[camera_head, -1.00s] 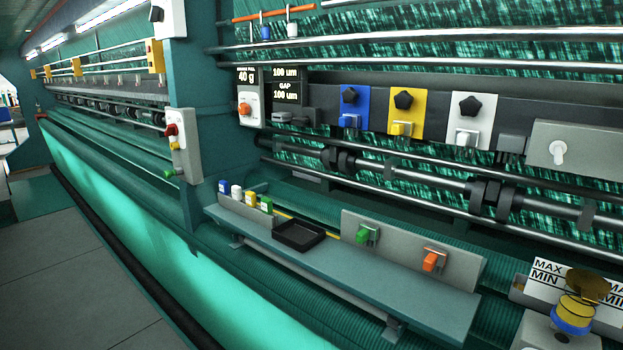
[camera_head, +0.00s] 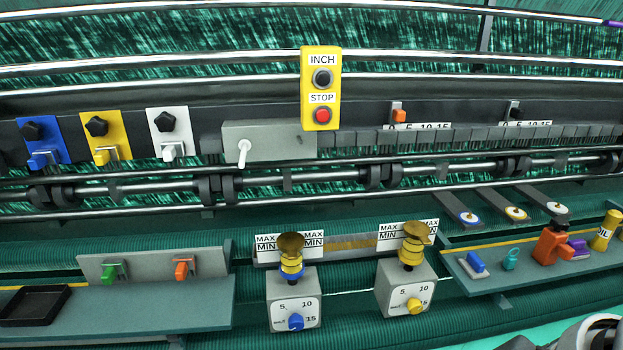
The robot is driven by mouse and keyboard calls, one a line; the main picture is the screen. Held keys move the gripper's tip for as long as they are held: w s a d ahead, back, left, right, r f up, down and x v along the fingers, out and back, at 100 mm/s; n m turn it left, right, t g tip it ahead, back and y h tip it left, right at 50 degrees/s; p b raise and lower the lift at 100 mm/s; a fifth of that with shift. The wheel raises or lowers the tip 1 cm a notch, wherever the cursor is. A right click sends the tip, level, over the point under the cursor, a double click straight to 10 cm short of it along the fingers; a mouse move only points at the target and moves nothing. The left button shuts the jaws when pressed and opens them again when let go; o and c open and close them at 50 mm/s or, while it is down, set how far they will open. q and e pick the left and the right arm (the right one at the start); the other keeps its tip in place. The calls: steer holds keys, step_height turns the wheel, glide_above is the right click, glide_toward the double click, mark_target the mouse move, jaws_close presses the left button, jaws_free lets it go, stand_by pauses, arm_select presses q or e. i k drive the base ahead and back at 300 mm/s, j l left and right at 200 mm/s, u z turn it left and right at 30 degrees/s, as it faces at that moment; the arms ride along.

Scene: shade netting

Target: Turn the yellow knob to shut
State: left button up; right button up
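The yellow knob (camera_head: 414,306) is on the white dial face of the right-hand grey box (camera_head: 384,296) in the lower middle right. A small mark at the dial's lower left is too small to read with certainty. Which mark the knob points to is too small to tell. A brass and yellow fitting (camera_head: 411,252) stands on top of this box.
A similar box with a blue knob (camera_head: 296,322) stands to the left. A shelf (camera_head: 482,281) with an orange tool (camera_head: 552,246) and a yellow oil can (camera_head: 606,231) is at the right. A yellow INCH/STOP panel (camera_head: 321,88) hangs above. Space in front of the dial looks clear.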

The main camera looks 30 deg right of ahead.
mark_target(415, 306)
steer(key=z, duration=1.6)
